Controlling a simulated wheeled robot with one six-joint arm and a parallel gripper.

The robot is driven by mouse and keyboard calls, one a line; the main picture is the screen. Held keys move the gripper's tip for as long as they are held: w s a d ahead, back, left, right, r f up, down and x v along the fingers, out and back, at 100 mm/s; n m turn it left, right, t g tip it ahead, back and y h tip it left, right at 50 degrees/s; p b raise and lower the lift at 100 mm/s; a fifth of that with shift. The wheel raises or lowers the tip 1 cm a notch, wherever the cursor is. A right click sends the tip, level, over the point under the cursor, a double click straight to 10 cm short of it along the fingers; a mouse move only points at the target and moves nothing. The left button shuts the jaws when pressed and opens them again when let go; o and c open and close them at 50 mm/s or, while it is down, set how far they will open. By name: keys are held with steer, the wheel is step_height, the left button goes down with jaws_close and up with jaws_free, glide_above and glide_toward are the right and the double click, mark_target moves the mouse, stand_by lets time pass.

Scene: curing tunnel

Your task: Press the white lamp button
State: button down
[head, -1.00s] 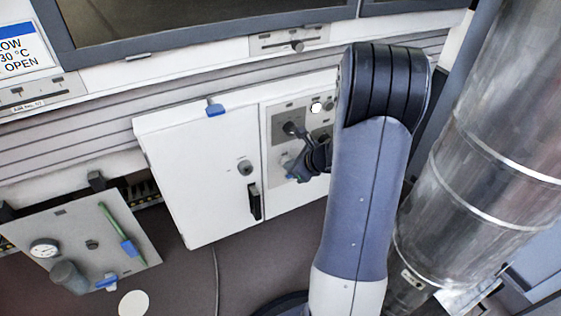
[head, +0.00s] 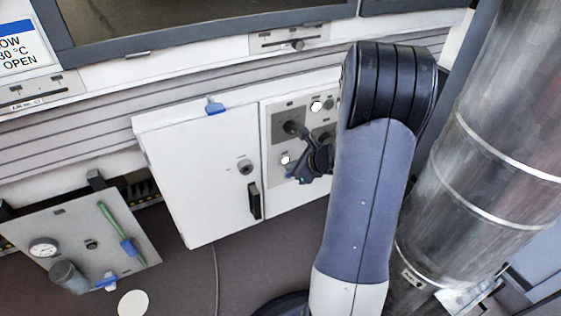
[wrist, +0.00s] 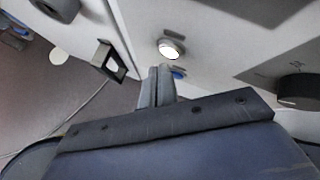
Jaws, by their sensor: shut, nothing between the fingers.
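A round white lit button (head: 285,160) sits low on the left of the grey control panel (head: 281,107). It also shows in the wrist view (wrist: 171,48) as a bright disc in a pale ring, just beyond my fingertips. A second white lit round (head: 316,106) is at the panel's top. My gripper (head: 293,178) is just below and right of the lower button, apart from it in the head view. In the wrist view my gripper (wrist: 160,70) is shut and empty, its tips just below the button. My arm hides the panel's right side.
A black rotary knob (head: 290,127) is above the lower button. A white cabinet door (head: 200,175) with a black handle (head: 254,200) is to the left. A large metal duct (head: 480,170) stands right of my arm.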

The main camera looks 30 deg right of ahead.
steer(key=shift+s, duration=0.1)
steer(key=s+b, duration=0.1)
steer(key=s, duration=0.4)
steer(key=shift+d, duration=0.1)
stand_by(0.4)
steer(key=shift+s+a, duration=0.2)
steer(key=shift+s, duration=0.75)
steer(key=shift+s+a, duration=0.15)
steer(key=shift+s, duration=0.75)
